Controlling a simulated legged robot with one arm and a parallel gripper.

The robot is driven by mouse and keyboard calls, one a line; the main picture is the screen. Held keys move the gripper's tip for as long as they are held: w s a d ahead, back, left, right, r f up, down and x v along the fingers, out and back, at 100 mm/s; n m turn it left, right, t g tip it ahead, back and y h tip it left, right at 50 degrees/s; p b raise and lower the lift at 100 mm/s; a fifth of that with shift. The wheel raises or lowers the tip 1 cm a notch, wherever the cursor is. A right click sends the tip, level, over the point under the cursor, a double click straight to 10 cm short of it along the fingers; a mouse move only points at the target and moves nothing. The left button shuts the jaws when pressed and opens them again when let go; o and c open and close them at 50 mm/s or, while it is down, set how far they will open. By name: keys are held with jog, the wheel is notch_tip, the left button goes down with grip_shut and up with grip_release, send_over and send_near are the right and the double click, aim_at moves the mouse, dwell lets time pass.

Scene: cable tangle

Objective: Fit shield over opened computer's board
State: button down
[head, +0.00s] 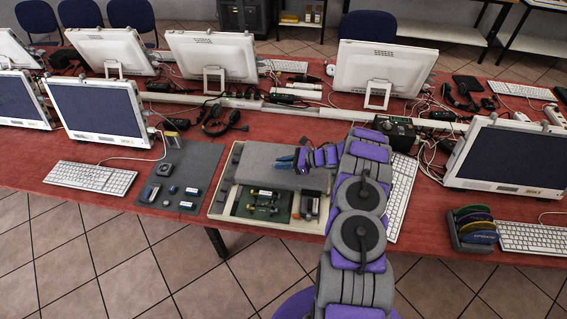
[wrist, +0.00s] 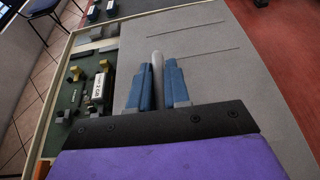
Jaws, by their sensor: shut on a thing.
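The opened computer (head: 212,211) is a shallow beige case on the red table in the head view. Its green board (head: 251,212) with small brass-coloured and white parts shows in the front part. The shield (head: 258,172) is a flat grey plate over the rear part; it hides what is beneath. In the wrist view the shield (wrist: 215,70), with two thin slots, fills the middle and right, and the exposed board (wrist: 72,118) is at left. My gripper (head: 279,160) is shut on the shield's upright grey handle (wrist: 157,64). I cannot tell whether the shield rests on the case.
A dark mat (head: 208,160) with several small parts lies left of the case. Keyboards (head: 90,178) lie farther left and just right of my arm. Monitors (head: 100,108) and cables crowd the back. A rack of coloured discs (head: 474,230) stands at right.

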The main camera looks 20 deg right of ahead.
jog(key=shift+f, duration=0.4)
dwell(0.3)
jog(key=c, duration=1)
grip_release()
jog(key=p+v, duration=0.2)
jog(key=v, duration=1.5)
jog(key=shift+s+d+r, duration=0.1)
jog(key=shift+d, duration=0.1)
jog(key=shift+r, duration=0.15)
notch_tip(320, 180, up, 6)
jog(key=shift+f+p, duration=0.15)
jog(key=shift+p, duration=0.15)
